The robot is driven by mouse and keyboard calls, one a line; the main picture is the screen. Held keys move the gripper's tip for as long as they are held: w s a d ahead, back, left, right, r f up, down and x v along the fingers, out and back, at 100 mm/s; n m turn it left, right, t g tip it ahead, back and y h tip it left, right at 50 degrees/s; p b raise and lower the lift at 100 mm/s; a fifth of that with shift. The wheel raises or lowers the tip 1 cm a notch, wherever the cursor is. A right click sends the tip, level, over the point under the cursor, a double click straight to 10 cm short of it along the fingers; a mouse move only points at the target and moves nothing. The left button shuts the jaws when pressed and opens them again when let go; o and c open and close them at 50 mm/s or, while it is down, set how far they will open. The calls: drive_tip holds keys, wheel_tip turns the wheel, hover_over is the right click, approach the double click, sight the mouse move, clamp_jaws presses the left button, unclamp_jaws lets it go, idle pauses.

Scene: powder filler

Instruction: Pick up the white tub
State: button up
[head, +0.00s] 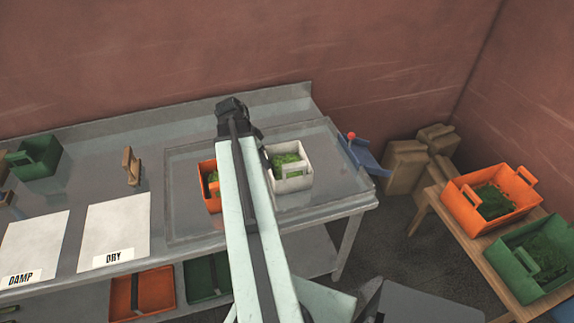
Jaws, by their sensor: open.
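The white tub (296,180) stands upright on the metal bench, just right of my arm, with green material inside. My arm reaches away over the bench and hides the tub's left edge. My gripper (232,106) is at the far end of the arm, beyond and left of the white tub, and apart from it in the picture. Its fingers are dark and small, and nothing shows held in them.
An orange tub (209,198) stands left of my arm, partly hidden. A blue item with a red knob (351,136) is at the bench's right end. A green tub (33,158) stands far left. Orange (460,204) and green (512,276) crates sit on a wooden table.

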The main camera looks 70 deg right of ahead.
sight(293, 165)
drive_tip(key=s+d+m, duration=0.1)
drive_tip(key=s, duration=0.1)
drive_tip(key=s+d+m, duration=0.1)
drive_tip(key=s, duration=0.2)
drive_tip(key=s+d+m, duration=0.1)
drive_tip(key=s+d, duration=0.1)
drive_tip(key=shift+s+r+m+g, duration=0.3)
drive_tip(key=shift+s+r+g, duration=0.05)
drive_tip(key=shift+s+g, duration=0.05)
drive_tip(key=shift+b+x, duration=1)
drive_tip(key=shift+x, duration=0.15)
drive_tip(key=b+x, duration=0.5)
drive_tip(key=x, duration=0.1)
drive_tip(key=shift+d+r, duration=0.1)
drive_tip(key=shift+d, duration=0.05)
drive_tip(key=shift+r, duration=0.25)
drive_tip(key=shift+f, duration=0.3)
clamp_jaws()
